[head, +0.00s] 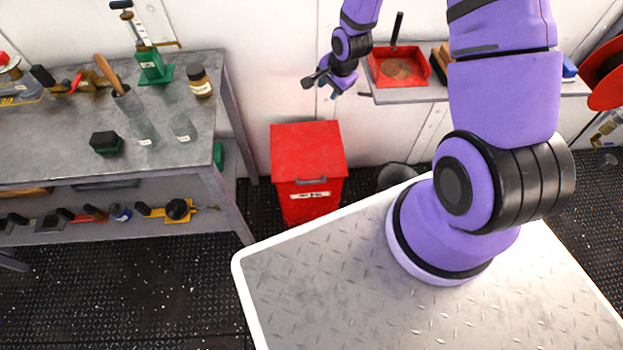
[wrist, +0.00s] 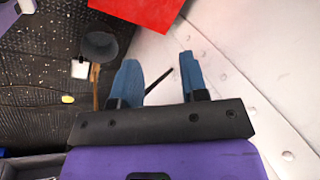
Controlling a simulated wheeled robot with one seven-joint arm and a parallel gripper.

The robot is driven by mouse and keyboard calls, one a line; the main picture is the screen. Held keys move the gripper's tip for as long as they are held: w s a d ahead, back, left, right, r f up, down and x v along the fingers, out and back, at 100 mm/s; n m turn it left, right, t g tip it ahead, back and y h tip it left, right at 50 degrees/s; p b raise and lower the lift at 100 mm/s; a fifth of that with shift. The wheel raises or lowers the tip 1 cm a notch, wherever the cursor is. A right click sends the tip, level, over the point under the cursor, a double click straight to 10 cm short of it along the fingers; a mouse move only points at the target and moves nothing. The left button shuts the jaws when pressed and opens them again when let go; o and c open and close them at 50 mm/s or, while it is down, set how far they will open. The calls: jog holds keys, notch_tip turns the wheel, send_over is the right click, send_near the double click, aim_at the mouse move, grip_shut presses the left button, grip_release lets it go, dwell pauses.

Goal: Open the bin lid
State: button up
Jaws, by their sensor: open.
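The red bin (head: 312,207) stands on the floor against the wall, to the right of the workbench. Its lid (head: 307,145) lies flat and closed on top, with a grey handle (head: 312,181) at the front edge and a pale label below it. My gripper (head: 324,88) is in the air above the bin's back right side, apart from the lid. In the wrist view its two blue fingers (wrist: 160,78) are spread with nothing between them. A red surface, likely part of the bin (wrist: 142,10), shows at the top edge there.
A grey workbench (head: 60,160) with tools and jars stands at the left. A wall shelf (head: 430,95) holds a red tray (head: 399,68) just right of my gripper. A dark bucket (head: 397,177) stands right of the bin and also shows in the wrist view (wrist: 100,46).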

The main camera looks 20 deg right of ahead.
jog(key=s+a+f+m+y, duration=0.15)
jog(key=s+f+m, duration=0.25)
jog(key=f, duration=1)
jog(key=m, duration=0.4)
send_near(310, 182)
jog(key=shift+y, duration=0.45)
jog(key=x, duration=0.8)
jog(key=shift+w+d+f, duration=0.1)
jog(key=shift+d+f, duration=0.15)
jog(key=shift+f, duration=0.1)
grip_shut()
